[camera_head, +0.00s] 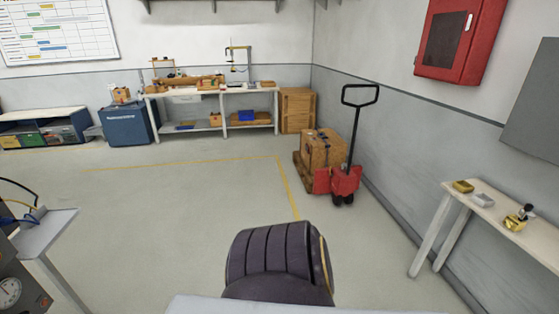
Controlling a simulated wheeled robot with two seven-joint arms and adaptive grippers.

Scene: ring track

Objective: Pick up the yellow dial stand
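A small yellow stand (515,223) with a dark knob-like top, which looks like the dial stand, sits on the narrow white table (492,218) at the right. It is small in the view, so its dial face is not clear. A yellow block (463,186) and a silver-grey block (482,200) lie farther back on the same table. Neither of my grippers shows in this view, so I cannot see whether they are open or shut.
A red pallet jack (344,181) with a brown crate (322,149) stands by the right wall. A workbench (207,88) lines the back wall. A dark ribbed shape fills the bottom centre; I cannot tell what it is. The middle floor is clear.

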